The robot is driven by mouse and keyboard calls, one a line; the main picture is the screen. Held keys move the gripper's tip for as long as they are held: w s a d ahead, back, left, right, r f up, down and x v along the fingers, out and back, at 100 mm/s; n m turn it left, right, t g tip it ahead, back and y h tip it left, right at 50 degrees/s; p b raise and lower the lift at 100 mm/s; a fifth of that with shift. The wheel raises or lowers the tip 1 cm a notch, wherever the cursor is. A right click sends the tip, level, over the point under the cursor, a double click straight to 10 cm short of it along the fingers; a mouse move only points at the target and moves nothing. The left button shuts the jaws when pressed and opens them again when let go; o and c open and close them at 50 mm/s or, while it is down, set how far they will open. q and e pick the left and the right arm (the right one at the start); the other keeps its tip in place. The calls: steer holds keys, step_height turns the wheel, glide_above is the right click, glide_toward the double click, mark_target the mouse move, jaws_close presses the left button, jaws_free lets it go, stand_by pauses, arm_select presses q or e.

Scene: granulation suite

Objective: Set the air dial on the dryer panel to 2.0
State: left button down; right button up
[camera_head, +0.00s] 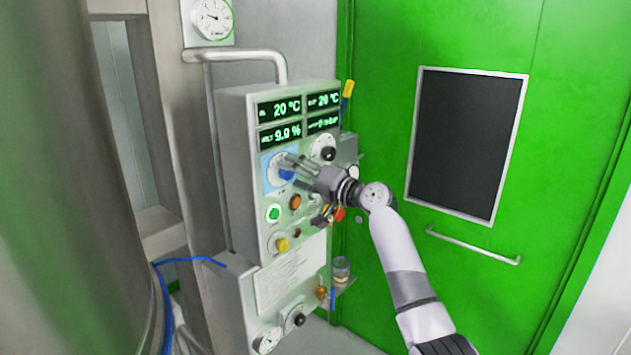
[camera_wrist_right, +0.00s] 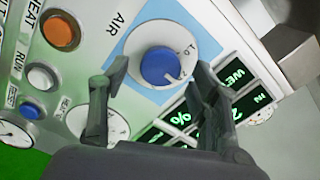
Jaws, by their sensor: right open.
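The dryer panel (camera_head: 237,130) is a grey box with green readouts, seen from the front left in the head view. The air dial is a blue knob (camera_wrist_right: 159,66) on a white round scale (camera_wrist_right: 195,40) with a light blue square behind it, labelled AIR. In the head view the blue knob (camera_head: 286,174) is partly covered by my right gripper (camera_head: 292,170). In the right wrist view my right gripper (camera_wrist_right: 155,95) is open, its two fingers on either side below the knob, with nothing between them. Whether a finger touches the dial I cannot tell. My left gripper is not in view.
An orange button (camera_wrist_right: 61,32), a green lamp (camera_head: 273,213) and a yellow knob (camera_head: 282,244) sit near the dial. A black knob (camera_head: 327,153) is at its upper right. A green door (camera_head: 380,100) stands behind, right of the panel. A steel vessel (camera_head: 70,200) fills the left.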

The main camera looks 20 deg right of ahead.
steer(key=v, duration=1.1)
steer(key=shift+d, duration=0.1)
